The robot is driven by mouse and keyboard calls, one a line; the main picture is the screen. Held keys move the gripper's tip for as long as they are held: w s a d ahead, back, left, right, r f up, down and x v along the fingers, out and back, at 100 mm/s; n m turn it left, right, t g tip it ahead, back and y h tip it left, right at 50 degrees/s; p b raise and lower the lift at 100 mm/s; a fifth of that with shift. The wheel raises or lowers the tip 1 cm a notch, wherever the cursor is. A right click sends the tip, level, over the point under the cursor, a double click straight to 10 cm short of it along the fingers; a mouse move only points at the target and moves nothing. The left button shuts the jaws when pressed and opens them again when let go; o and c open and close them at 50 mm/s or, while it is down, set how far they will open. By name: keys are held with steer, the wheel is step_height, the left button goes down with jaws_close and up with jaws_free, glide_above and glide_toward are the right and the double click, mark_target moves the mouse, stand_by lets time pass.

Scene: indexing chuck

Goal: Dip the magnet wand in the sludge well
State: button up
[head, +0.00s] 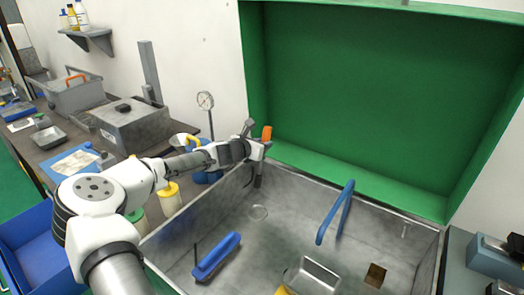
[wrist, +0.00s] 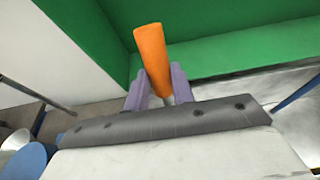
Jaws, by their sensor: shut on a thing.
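The magnet wand's orange handle (head: 267,132) stands up from my gripper (head: 260,146), which is shut on it at the back left of the grey metal basin. In the wrist view the orange handle (wrist: 151,55) rises, tilted slightly, between the two purple-grey fingers of my gripper (wrist: 158,92). A dark shaft (head: 257,172) hangs below the gripper, near the basin's back wall. A small brown square (head: 375,275) in the basin floor at the front right may be the sludge well; I cannot tell its depth.
In the basin (head: 285,235) are a blue-handled brush (head: 216,256), a metal pan (head: 311,275) and a raised blue bar (head: 336,212). A green hood (head: 380,100) stands behind. A cluttered bench (head: 70,140) is at left.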

steer(key=shift+r, duration=4)
steer(key=shift+f, duration=0.1)
